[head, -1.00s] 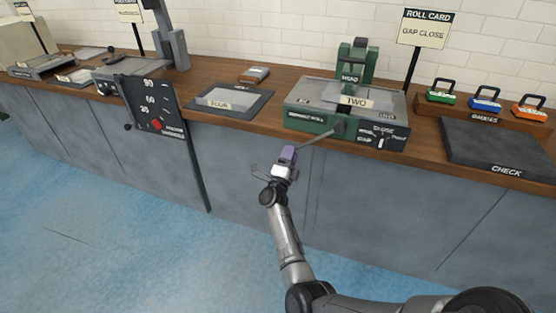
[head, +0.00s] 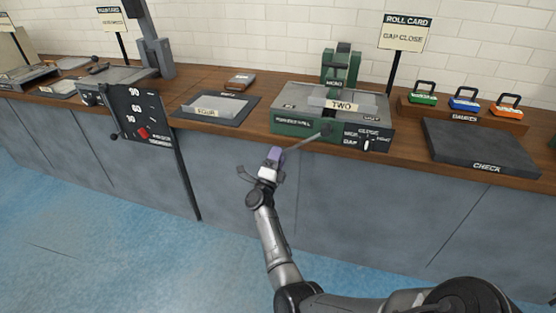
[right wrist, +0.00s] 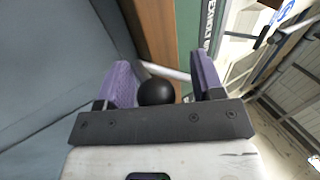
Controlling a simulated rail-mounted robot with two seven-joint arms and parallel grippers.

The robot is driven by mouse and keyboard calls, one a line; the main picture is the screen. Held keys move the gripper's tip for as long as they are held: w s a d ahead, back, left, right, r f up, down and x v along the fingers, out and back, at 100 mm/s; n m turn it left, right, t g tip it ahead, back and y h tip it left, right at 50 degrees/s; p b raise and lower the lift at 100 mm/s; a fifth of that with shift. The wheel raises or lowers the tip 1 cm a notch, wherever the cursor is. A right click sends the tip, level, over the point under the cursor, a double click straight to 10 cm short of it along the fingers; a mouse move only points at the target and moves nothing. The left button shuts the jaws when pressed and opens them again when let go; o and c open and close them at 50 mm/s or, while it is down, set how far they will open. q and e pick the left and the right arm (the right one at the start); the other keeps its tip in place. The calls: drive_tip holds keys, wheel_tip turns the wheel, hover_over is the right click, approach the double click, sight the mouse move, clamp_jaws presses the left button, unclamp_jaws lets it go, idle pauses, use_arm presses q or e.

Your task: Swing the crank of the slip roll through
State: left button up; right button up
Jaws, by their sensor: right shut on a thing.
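The slip roll (head: 292,124) is a green machine with a grey top on the bench, in the head view. Its crank (head: 306,143) is a thin grey rod running from the front of the machine down and left, out over the bench's front edge. My right gripper (head: 273,157), with purple fingers, is at the crank's outer end. In the right wrist view, the crank's black ball knob (right wrist: 157,92) sits between the two purple fingers, which are shut on it. The pale rod (right wrist: 166,72) runs away behind the knob. My left gripper is out of view.
A plate marked TWO (head: 341,105) lies on the machine. A gap panel (head: 367,139) is at its right front. The dark CHECK slab (head: 480,148) and several padlock-shaped gauges stand right, a FOUR plate (head: 207,112) left. Floor before the bench is clear.

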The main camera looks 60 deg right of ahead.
drive_tip(key=shift+o, duration=0.6)
drive_tip(key=shift+r, duration=0.35)
drive_tip(key=shift+w+f, duration=0.1)
drive_tip(key=shift+f, duration=0.15)
drive_tip(key=p+v, duration=0.3)
drive_tip(key=v, duration=1)
drive_tip(key=shift+a+f, duration=0.2)
drive_tip(key=shift+a, duration=0.15)
